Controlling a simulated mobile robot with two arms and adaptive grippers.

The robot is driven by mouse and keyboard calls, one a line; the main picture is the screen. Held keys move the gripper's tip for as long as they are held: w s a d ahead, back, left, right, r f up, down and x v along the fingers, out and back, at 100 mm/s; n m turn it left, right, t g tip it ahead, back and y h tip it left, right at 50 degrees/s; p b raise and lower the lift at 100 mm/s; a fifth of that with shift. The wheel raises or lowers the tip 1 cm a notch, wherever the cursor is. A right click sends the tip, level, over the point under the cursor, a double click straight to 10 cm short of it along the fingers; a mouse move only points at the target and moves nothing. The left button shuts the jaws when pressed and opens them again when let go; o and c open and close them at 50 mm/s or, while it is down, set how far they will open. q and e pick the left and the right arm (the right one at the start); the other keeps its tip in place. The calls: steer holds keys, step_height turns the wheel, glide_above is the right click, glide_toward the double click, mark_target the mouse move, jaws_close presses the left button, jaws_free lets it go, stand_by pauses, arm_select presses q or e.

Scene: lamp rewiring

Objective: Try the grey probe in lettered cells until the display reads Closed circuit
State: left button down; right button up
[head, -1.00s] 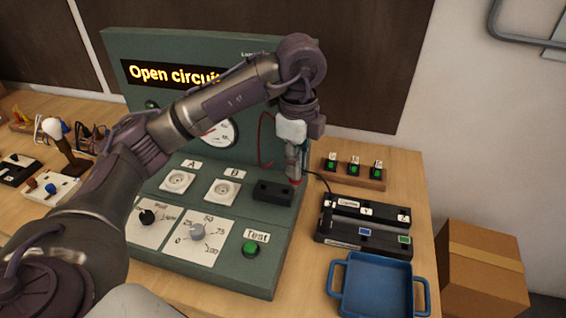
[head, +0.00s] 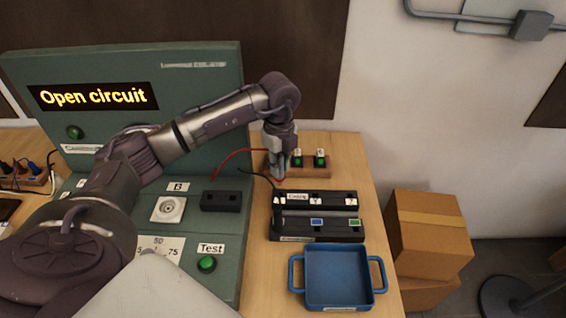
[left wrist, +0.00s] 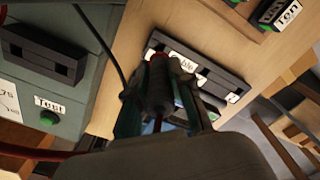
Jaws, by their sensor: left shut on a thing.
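The display (head: 93,97) on the green panel reads "Open circuit". My left gripper (head: 279,177) is shut on the grey probe, a dark grey cylinder (left wrist: 160,92) with a red band, seen between the fingers in the left wrist view. A red lead runs from the panel to the gripper. The black lettered cell block (head: 318,229) has white labels; one seems to read "Cable" and others Y and Z. The gripper is over its back left end; I cannot tell whether the probe touches it. My right gripper is not in view.
A blue tray (head: 338,304) with two handles stands in front of the block. A black socket block (head: 221,200) and green Test button (head: 207,264) are on the panel.

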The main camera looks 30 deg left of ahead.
mark_target(280, 180)
arm_select(q)
steer(key=shift+f+b, duration=1.85)
steer(key=shift+f, duration=1)
steer(key=shift+f+b, duration=0.3)
steer(key=shift+f, duration=0.25)
steer(key=c, duration=1)
jaws_free()
steer(key=shift+o, duration=0.2)
